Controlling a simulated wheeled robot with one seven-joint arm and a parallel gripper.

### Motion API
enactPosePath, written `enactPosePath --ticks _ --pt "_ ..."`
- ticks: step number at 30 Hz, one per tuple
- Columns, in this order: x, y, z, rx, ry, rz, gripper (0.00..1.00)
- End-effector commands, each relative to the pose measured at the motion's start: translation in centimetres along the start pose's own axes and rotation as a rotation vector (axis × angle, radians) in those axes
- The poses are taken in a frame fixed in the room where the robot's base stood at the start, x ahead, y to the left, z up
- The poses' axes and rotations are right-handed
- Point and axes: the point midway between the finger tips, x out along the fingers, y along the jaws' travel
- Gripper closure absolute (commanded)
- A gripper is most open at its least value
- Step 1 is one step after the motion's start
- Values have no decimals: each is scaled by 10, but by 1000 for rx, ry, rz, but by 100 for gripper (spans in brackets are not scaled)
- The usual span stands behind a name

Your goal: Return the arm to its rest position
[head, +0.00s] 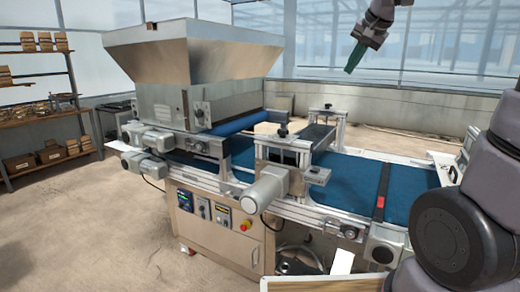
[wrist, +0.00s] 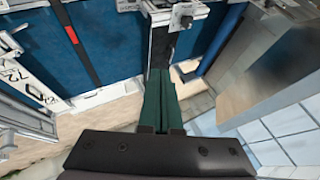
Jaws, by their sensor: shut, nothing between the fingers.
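My gripper (head: 355,57) has green fingers and hangs in the air at the upper right of the head view, well above the machine. In the wrist view the gripper's green fingers (wrist: 162,101) lie side by side, shut with nothing between them. The tray seeder (head: 225,175) stands below and to the left, with a large metal hopper (head: 190,55) on top and a blue conveyor belt (head: 350,177) running to the right. The belt also shows in the wrist view (wrist: 108,40). My gripper touches nothing that I can see.
A wooden shelf rack (head: 40,110) with boxes stands at the far left. A red mark (head: 381,202) sits on a dark bar across the belt. A pale board edge (head: 310,284) shows at the bottom. The air around my gripper looks clear, and open floor lies left of the seeder.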

Motion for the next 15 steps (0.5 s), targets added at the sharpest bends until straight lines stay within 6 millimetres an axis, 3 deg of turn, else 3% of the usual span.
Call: enactPosePath --ticks 1,6,10,15 --pt "-21 12 20 -22 -5 -7 100" --pt "-65 52 91 -117 -32 -6 100" --pt "-83 80 138 -184 -43 6 100" --pt "-91 103 175 -237 -50 22 100"
